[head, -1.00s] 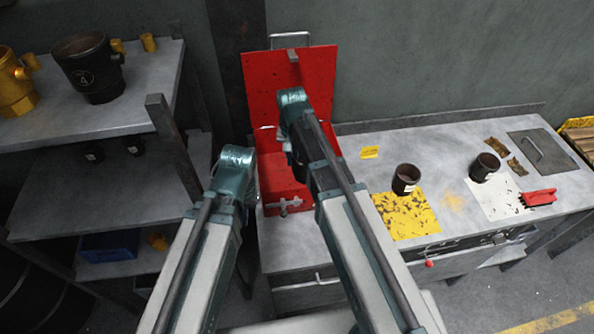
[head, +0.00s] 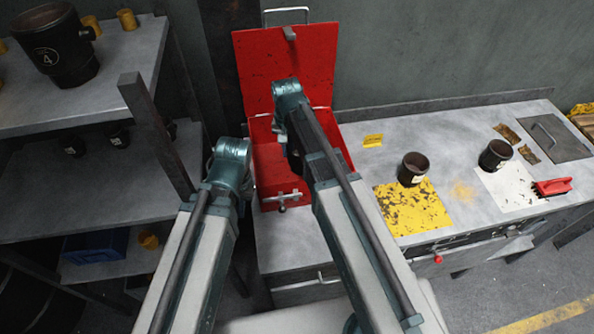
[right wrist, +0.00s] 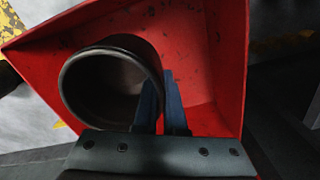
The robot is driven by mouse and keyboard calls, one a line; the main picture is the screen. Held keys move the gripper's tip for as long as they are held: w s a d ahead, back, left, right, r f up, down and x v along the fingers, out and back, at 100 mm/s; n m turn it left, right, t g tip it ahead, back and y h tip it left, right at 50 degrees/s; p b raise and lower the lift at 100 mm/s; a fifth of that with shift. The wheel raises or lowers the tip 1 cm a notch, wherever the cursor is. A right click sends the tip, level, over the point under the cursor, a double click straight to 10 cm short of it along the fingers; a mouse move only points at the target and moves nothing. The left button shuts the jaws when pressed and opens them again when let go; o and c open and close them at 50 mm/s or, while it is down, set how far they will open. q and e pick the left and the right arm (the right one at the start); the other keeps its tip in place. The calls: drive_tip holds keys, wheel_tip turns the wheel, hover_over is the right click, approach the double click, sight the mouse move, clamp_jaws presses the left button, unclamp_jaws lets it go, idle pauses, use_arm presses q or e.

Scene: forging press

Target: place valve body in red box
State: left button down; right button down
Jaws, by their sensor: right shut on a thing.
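The red box (head: 262,160) stands on the left end of the bench with its lid (head: 284,65) up. My right arm reaches over the box, and its gripper (right wrist: 164,105) is shut on the rim wall of a dark round valve body (right wrist: 105,85). In the right wrist view the valve body is open-mouthed and lies over the red box's interior (right wrist: 205,60). I cannot tell whether it touches the floor of the box.
Two dark cups (head: 413,169) (head: 495,155) stand on the bench by a yellow mat (head: 412,212) and a white mat (head: 508,190). A red-handled tool (head: 553,186) lies at right. A shelf at left holds a large dark pot (head: 55,45).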

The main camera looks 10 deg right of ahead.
wheel_tip(320, 180, down, 10)
drive_tip(key=b, duration=1)
drive_tip(key=c, duration=1.4)
unclamp_jaws()
drive_tip(key=shift+f, duration=0.15)
drive_tip(key=shift+c, duration=0.2)
drive_tip(key=o, duration=0.4)
drive_tip(key=shift+o, duration=0.2)
